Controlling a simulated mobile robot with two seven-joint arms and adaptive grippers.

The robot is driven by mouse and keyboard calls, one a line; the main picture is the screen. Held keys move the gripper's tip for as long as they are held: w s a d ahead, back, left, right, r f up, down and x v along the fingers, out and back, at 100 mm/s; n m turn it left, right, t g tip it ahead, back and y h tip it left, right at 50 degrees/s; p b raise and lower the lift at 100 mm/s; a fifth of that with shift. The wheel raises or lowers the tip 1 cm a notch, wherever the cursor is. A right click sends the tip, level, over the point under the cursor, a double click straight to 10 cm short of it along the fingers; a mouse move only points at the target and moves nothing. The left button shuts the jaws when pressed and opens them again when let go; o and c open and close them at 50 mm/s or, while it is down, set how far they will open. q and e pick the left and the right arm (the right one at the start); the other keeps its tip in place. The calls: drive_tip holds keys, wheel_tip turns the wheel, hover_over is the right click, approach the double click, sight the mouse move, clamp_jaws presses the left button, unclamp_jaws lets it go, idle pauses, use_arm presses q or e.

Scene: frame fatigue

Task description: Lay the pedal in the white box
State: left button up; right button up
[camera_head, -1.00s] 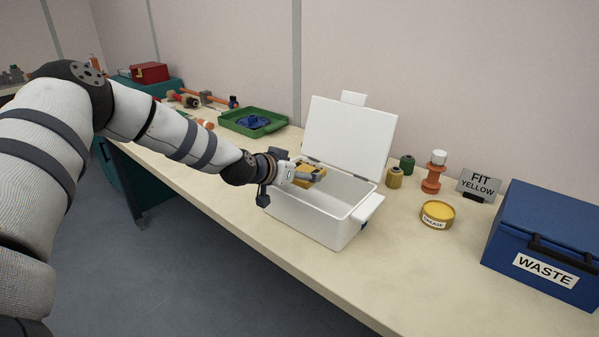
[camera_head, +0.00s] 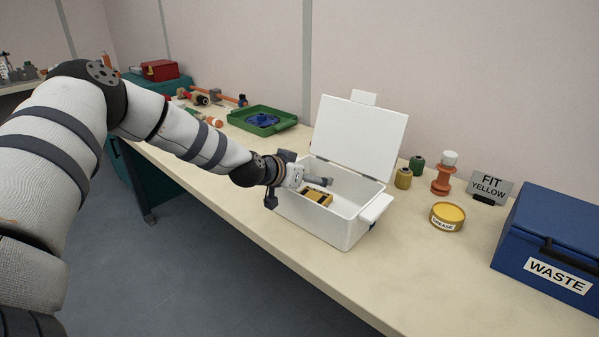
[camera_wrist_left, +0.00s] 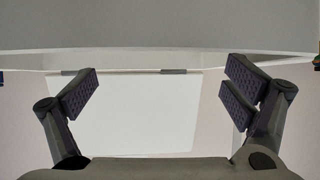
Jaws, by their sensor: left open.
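The white box (camera_head: 343,235) stands on the bench with its lid (camera_head: 358,138) raised at the back. The yellow pedal (camera_head: 318,197), with dark bands, is inside the box toward its left end, below my gripper. Its lower part is hidden by the front wall, so I cannot tell if it lies fully flat. My left gripper (camera_head: 326,181) is over the box's left side, apart from the pedal. In the left wrist view its fingers (camera_wrist_left: 160,96) are spread with nothing between them; the white lid (camera_wrist_left: 140,115) shows behind. My right gripper is not in view.
A green tray (camera_head: 285,121) with a blue part sits behind left. Right of the box are yellow and green spools, an orange spool (camera_head: 443,180), a grease tin (camera_head: 447,216), a "FIT YELLOW" sign (camera_head: 490,187) and a blue waste bin (camera_head: 540,272). The front right bench is clear.

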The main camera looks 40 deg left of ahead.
use_arm(q)
drive_tip(key=r+p+v, duration=0.1)
drive_tip(key=p+v, duration=0.2)
drive_tip(key=v, duration=0.9)
drive_tip(key=s+d+f+g, duration=0.5)
drive_tip(key=s+d+f, duration=0.2)
drive_tip(key=s+f, duration=0.4)
drive_tip(key=s+d+f+g, duration=0.4)
drive_tip(key=s+d+f, duration=0.4)
drive_tip(key=s+f, duration=0.4)
drive_tip(key=s+d+f+g, duration=0.1)
drive_tip(key=s+g, duration=0.1)
drive_tip(key=s, duration=0.6)
drive_tip(key=s+d+f+g, duration=0.2)
drive_tip(key=s, duration=0.7)
drive_tip(key=shift+s+f+g, duration=0.15)
drive_tip(key=shift+g, duration=0.15)
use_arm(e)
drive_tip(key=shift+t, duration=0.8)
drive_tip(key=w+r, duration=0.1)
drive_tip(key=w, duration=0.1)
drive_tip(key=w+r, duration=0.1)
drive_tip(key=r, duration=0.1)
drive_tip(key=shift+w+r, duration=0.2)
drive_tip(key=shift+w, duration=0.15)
